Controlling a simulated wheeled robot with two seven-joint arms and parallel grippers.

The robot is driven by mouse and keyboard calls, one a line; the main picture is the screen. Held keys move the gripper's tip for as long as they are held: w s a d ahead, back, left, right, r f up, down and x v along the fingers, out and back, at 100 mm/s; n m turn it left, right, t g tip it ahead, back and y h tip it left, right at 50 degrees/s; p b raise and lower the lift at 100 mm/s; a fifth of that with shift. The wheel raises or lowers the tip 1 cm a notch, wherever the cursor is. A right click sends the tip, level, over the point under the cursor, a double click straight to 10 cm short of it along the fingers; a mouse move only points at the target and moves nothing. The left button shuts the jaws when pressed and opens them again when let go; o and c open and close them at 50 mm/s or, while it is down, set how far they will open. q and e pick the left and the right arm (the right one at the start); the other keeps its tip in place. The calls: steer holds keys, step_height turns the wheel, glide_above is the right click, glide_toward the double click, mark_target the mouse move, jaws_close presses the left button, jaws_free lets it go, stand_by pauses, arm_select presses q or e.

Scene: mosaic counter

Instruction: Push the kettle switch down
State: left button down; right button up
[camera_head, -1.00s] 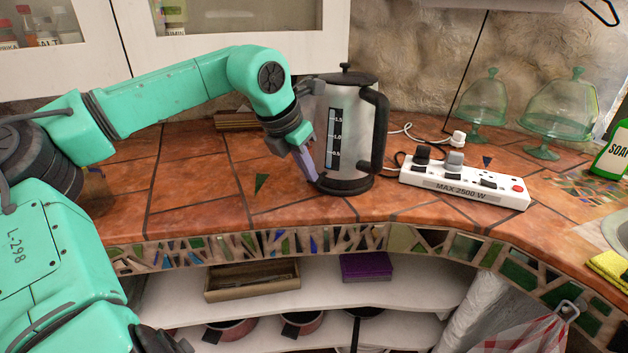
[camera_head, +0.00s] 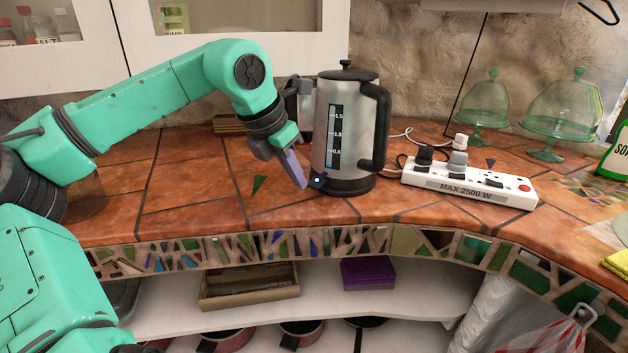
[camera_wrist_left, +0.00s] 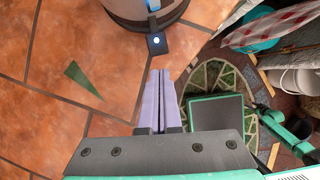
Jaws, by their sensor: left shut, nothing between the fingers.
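The kettle (camera_head: 349,140) stands upright on the tiled counter, a steel body with black lid, handle, base and a level window. Its switch (camera_head: 317,180) is a small dark tab at the lower front left of the base, with a lit white-blue spot. In the left wrist view the switch (camera_wrist_left: 157,43) juts out from the kettle base (camera_wrist_left: 150,18). My left gripper (camera_head: 304,186) is shut and empty, its purple fingertips just left of the switch in the head view. In the wrist view the fingertips (camera_wrist_left: 161,72) are a small gap from the switch. My right gripper is not in view.
A white power strip (camera_head: 468,184) with plugs lies right of the kettle. Glass domes (camera_head: 562,110) stand behind it. The mosaic counter edge (camera_head: 270,246) runs close in front, above shelves. Counter left of the kettle is mostly clear.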

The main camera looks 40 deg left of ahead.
arm_select(q)
steer(key=shift+s+a+r, duration=0.1)
steer(key=shift+s+r, duration=0.15)
steer(key=shift+r, duration=0.45)
steer(key=p+v, duration=0.2)
steer(key=v, duration=1.1)
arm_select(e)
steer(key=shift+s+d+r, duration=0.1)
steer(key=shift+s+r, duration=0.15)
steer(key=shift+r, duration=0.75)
arm_select(q)
steer(key=shift+s, duration=0.1)
